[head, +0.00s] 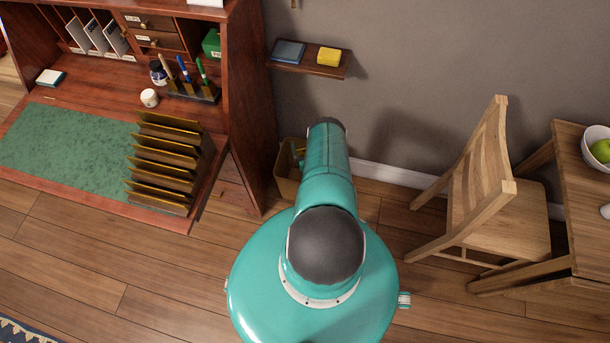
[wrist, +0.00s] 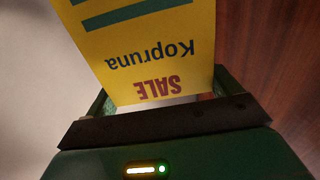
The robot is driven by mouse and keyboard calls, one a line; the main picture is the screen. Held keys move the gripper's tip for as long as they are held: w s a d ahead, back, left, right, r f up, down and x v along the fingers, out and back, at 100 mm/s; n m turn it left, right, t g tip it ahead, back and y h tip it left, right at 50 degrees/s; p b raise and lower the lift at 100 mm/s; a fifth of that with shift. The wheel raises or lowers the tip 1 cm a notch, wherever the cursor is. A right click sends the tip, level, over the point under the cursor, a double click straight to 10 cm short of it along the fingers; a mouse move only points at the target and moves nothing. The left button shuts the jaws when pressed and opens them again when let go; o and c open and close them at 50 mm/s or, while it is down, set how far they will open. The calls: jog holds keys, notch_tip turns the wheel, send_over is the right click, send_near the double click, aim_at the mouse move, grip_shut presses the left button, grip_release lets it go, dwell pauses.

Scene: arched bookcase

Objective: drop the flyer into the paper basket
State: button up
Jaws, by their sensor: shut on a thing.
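The flyer (wrist: 150,45) is a yellow sheet with green bars, dark lettering and a red "SALE", upside down in the wrist view. My gripper (wrist: 160,101) is shut on its near edge, and the sheet extends away from the jaws. The paper basket (head: 287,190) is a tan bin on the floor in the head view, between the desk's side and the wall. My arm hides its right part and most of its opening. In the head view my gripper is mostly hidden behind my arm, close to the basket. I cannot tell whether the flyer is over its opening.
The reddish wooden desk (head: 250,110) stands close left of the basket, with a brass letter rack (head: 165,165) on its leaf. A small wall shelf (head: 318,70) holds a blue and a yellow item. A wooden chair (head: 490,200) stands right. Open floor lies in front.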

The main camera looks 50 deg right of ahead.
jog(key=o, duration=0.9)
jog(key=v, duration=1.3)
jog(key=shift+s+a, duration=0.25)
jog(key=shift+s, duration=0.05)
